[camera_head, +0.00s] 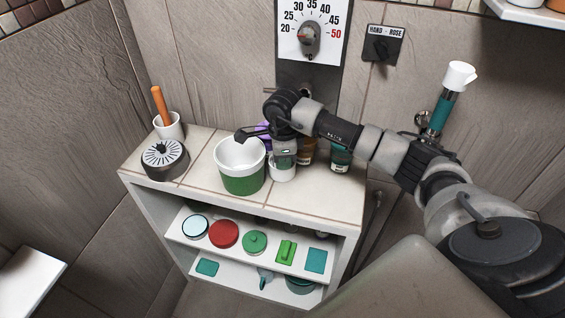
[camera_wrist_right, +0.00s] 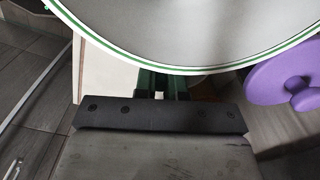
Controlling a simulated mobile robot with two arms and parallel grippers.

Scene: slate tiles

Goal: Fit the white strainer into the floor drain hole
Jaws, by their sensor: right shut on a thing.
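My right gripper (camera_head: 267,134) is above the top of the low tiled cabinet, close to the right rim of a white-and-green pot (camera_head: 241,181). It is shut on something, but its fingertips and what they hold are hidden. In the right wrist view a large round grey-white thing with a thin green line along its rim (camera_wrist_right: 200,30) fills the top, right in front of the gripper (camera_wrist_right: 162,92). I cannot make out a white strainer for certain. No floor drain hole shows. My left gripper is not in view.
A purple knobbed lid (camera_wrist_right: 280,76) is near the gripper. The cabinet (camera_head: 330,200) also carries a dark round timer-like thing (camera_head: 165,160), a white cup with an orange handle (camera_head: 168,127) and jars (camera_head: 340,158). Its shelves hold a red disc (camera_head: 223,234) and several small items.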

